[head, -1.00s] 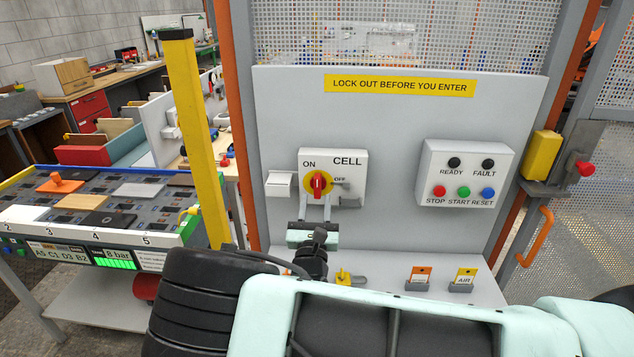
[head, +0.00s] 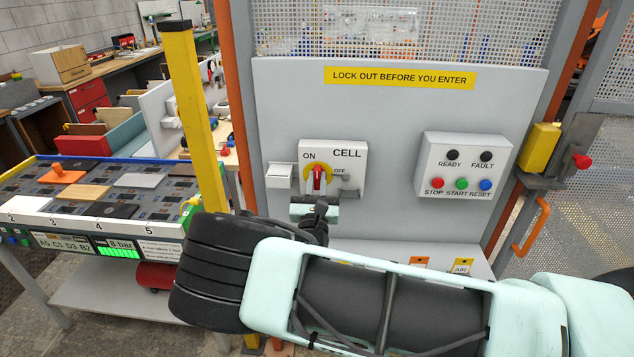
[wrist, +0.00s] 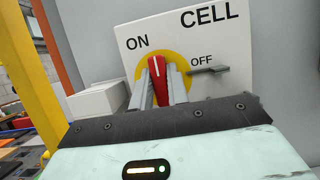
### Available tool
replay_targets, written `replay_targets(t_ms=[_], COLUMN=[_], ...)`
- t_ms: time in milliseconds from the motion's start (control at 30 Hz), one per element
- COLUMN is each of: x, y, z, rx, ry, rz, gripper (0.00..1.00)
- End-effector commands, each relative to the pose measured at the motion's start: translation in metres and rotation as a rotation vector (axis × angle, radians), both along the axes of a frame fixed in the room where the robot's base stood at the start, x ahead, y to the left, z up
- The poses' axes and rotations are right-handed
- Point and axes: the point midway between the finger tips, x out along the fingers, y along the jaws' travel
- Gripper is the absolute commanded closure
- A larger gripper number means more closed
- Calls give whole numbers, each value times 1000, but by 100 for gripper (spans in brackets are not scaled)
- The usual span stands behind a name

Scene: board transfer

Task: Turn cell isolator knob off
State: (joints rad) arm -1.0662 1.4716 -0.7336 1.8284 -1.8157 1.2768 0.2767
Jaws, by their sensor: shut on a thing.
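The cell isolator is a white box marked CELL (head: 347,152), with ON at the upper left and OFF at the right. Its red knob (head: 317,179) sits on a yellow disc (head: 306,172). In the wrist view the red knob (wrist: 158,72) stands close to upright, its white line pointing up, between the ON and OFF words. My gripper (head: 317,190) reaches up from below. In the wrist view its two grey fingers (wrist: 160,85) are shut on the knob, one on each side. The lower part of the knob is partly hidden by the fingers.
A grey latch (wrist: 208,70) sticks out by OFF. A white block (head: 280,175) is left of the isolator. A button box (head: 463,168) is on the right of the panel (head: 390,110). Tags (head: 461,265) stand on the shelf below. A yellow post (head: 192,120) is at left.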

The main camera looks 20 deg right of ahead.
Motion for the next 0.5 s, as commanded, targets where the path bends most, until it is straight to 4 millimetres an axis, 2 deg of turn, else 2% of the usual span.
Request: replay_targets(t_ms=[267, 500], x=[0, 0], y=[1, 1], z=[-1, -2], rx=[63, 219], ry=[-25, -88], rz=[0, 0], gripper=[100, 100])
